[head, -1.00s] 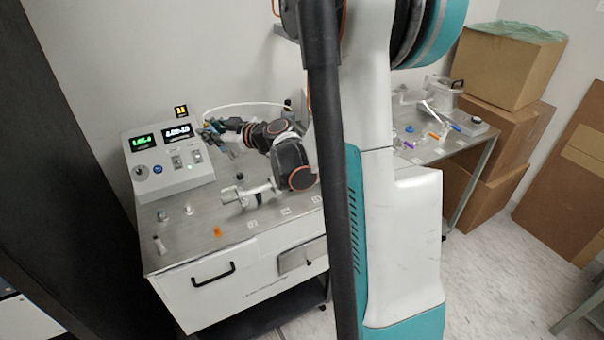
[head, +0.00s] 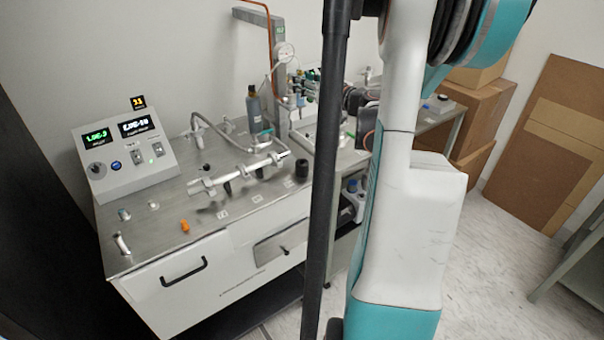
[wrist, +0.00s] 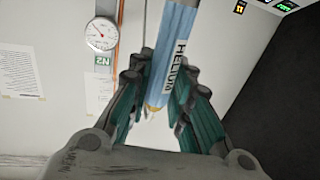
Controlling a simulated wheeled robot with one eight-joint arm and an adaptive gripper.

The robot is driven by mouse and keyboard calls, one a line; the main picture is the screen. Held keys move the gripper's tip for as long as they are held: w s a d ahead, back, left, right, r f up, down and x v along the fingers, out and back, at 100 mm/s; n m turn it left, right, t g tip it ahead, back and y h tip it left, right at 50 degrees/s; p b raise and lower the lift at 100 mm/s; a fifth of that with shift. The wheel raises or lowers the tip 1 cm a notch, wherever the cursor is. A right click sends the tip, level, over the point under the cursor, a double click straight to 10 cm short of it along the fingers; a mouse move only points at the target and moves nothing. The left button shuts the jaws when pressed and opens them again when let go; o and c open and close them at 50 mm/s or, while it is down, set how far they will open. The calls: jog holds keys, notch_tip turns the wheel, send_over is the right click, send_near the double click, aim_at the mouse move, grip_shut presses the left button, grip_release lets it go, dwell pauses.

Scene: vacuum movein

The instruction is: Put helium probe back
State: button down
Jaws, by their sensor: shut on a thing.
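The helium probe (wrist: 180,50) is a light blue cylinder with a white HELIUM label and a tan end, seen in the wrist view. My gripper (wrist: 160,85) is shut on it, with dark and teal fingers on both sides. The probe points up and slightly right in that view. I cannot tell which fitting is the probe's holder.
A steel-topped bench (head: 150,235) carries a control box (head: 127,153), a metal pipe assembly (head: 240,172), a dark bottle (head: 254,112) and an orange piece (head: 185,227). A round gauge (head: 285,52) hangs by a grey column. Cardboard boxes (head: 478,115) stand at right.

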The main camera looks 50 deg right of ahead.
notch_tip(320, 180, down, 20)
jog(key=b, duration=0.6)
jog(key=shift+s+d+b, duration=0.15)
jog(key=shift+b, duration=0.2)
jog(key=shift+f+b, duration=0.4)
jog(key=shift+b, duration=0.1)
jog(key=c, duration=1.5)
grip_release()
jog(key=shift+o, duration=0.2)
jog(key=shift+r, duration=0.15)
jog(key=s+a+p, duration=0.1)
jog(key=s+p, duration=0.2)
jog(key=s, duration=0.9)
jog(key=shift+r, duration=0.3)
